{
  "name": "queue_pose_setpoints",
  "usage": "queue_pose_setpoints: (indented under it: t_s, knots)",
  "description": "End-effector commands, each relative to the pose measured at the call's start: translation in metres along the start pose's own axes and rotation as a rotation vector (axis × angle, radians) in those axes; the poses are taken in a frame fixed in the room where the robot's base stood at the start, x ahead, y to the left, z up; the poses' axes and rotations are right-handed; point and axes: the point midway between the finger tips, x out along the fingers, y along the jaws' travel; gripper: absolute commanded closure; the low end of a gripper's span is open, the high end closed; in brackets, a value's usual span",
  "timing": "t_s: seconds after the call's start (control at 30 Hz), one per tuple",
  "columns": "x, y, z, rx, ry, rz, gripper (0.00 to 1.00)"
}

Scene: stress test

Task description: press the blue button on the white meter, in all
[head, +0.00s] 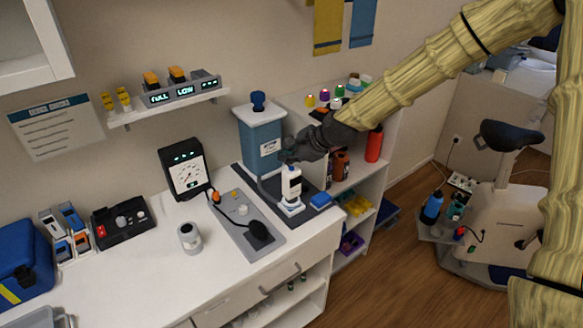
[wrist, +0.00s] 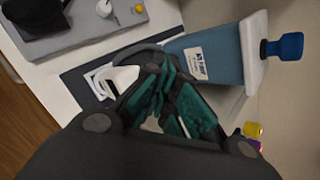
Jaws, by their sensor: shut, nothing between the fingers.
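The white meter (head: 291,186) stands upright on a dark mat at the right end of the counter, a dark patch on its face. A blue button is too small to make out clearly on it. My gripper (head: 289,157) is shut and empty, its tip just above and close to the meter's top; whether they touch I cannot tell. In the wrist view, the teal fingers of my gripper (wrist: 172,105) are together, and a white part of the meter (wrist: 118,80) shows beside them, the rest hidden.
A blue-grey container (head: 261,140) with a blue knob stands right behind the meter. A black gauge (head: 184,169) stands farther left.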

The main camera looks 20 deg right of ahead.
Motion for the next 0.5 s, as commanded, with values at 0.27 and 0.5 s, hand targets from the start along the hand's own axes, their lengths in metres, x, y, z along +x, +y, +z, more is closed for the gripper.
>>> queue_pose_setpoints:
  t_s: [0.27, 0.5]
  knots:
    - [0.0029, 0.0024, -0.0020, 0.000, 0.000, 0.000, 1.00]
    - [0.0058, 0.0043, -0.0039, 0.001, 0.000, -0.001, 1.00]
